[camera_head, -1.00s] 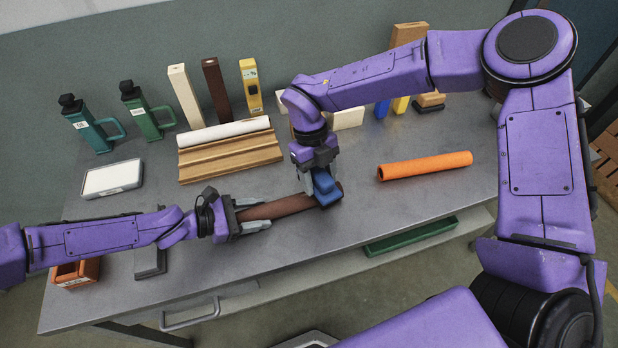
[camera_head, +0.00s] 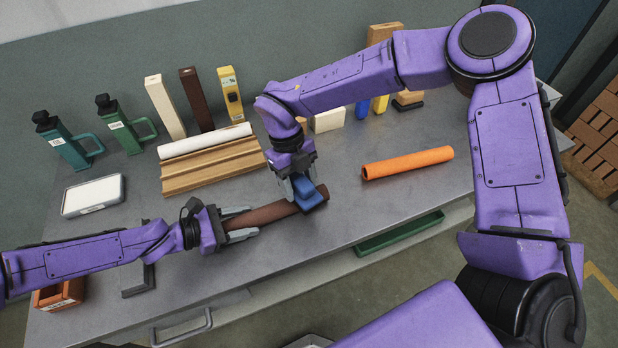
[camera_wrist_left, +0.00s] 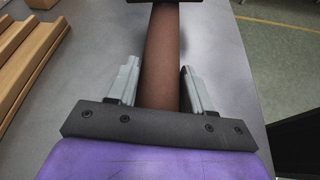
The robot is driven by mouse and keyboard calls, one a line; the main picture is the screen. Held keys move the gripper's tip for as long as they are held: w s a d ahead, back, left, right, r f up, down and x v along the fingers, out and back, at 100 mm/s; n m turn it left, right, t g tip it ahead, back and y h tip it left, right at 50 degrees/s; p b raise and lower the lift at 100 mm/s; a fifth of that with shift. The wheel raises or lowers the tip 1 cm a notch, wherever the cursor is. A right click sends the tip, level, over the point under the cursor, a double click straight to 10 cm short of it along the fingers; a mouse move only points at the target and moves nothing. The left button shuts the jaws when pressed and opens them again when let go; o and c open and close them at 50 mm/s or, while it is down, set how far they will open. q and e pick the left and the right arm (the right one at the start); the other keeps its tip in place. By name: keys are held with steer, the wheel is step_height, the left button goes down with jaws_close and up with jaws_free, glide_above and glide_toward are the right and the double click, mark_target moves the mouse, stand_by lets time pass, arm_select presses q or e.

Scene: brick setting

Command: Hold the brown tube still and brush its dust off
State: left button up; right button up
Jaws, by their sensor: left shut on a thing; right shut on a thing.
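The brown tube (camera_head: 275,213) lies slightly slanted near the front middle of the table. My left gripper (camera_head: 254,221) is shut on its left part. In the left wrist view the brown tube (camera_wrist_left: 161,65) runs away between the two fingers. My right gripper (camera_head: 300,186) is shut on a blue brush (camera_head: 309,197) and holds it down over the tube near its right end. The brush's underside is hidden, and I cannot make out the dust.
An orange tube (camera_head: 407,163) lies right of the brush. A grooved wooden block (camera_head: 213,168) with a white tube (camera_head: 205,141) is behind left. A white-topped pad (camera_head: 93,195) and green bottles (camera_head: 122,125) stand further left.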

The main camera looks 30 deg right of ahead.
steer(key=shift+a, duration=1.2)
steer(key=shift+a+r, duration=0.15)
steer(key=shift+a, duration=0.05)
steer(key=shift+r, duration=3.95)
arm_select(q)
steer(key=o, duration=1.3)
steer(key=shift+o, duration=0.2)
